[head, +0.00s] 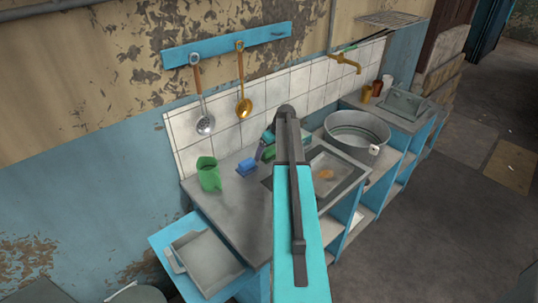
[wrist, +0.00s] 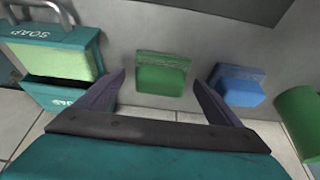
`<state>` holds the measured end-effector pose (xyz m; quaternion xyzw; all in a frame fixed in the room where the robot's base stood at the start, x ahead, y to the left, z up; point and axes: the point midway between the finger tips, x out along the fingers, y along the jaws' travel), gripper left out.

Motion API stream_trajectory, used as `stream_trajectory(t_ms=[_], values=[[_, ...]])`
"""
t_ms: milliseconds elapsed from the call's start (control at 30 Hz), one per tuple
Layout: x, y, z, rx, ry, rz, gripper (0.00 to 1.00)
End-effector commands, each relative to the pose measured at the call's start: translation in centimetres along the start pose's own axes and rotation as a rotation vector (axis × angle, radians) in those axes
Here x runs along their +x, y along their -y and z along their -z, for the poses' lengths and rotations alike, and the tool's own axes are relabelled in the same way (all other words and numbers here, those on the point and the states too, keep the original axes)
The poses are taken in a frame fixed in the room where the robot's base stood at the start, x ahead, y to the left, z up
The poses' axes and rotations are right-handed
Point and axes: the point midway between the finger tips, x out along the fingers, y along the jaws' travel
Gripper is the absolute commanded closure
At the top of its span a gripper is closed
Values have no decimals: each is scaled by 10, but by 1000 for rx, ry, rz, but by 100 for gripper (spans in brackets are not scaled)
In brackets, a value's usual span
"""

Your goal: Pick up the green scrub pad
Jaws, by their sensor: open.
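The green scrub pad (wrist: 162,76) is on the grey counter, ahead of my gripper (wrist: 159,82) and centred between its fingers in the wrist view. My gripper is open and empty, with a finger showing on each side of the pad. Neither finger visibly touches it.
A blue sponge (wrist: 237,86) lies just right of the pad. A teal soap holder (wrist: 62,92) stands close on the left. A green jug (head: 208,174) is farther left in the head view. The sink (head: 335,172) and a metal tub (head: 355,132) are to the right.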

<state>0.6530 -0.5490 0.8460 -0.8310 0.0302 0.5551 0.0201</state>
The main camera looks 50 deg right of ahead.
Motion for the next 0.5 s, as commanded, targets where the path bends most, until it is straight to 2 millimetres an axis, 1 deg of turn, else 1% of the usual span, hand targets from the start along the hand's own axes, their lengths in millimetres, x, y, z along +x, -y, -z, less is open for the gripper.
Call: stream_trajectory(t_ms=[300, 333, 467, 500], values=[[0, 0, 0, -1, 0, 0, 12], [0, 0, 0, -1, 0, 0, 13], [0, 1, 0, -1, 0, 0, 35], [0, 1, 0, -1, 0, 0, 42]])
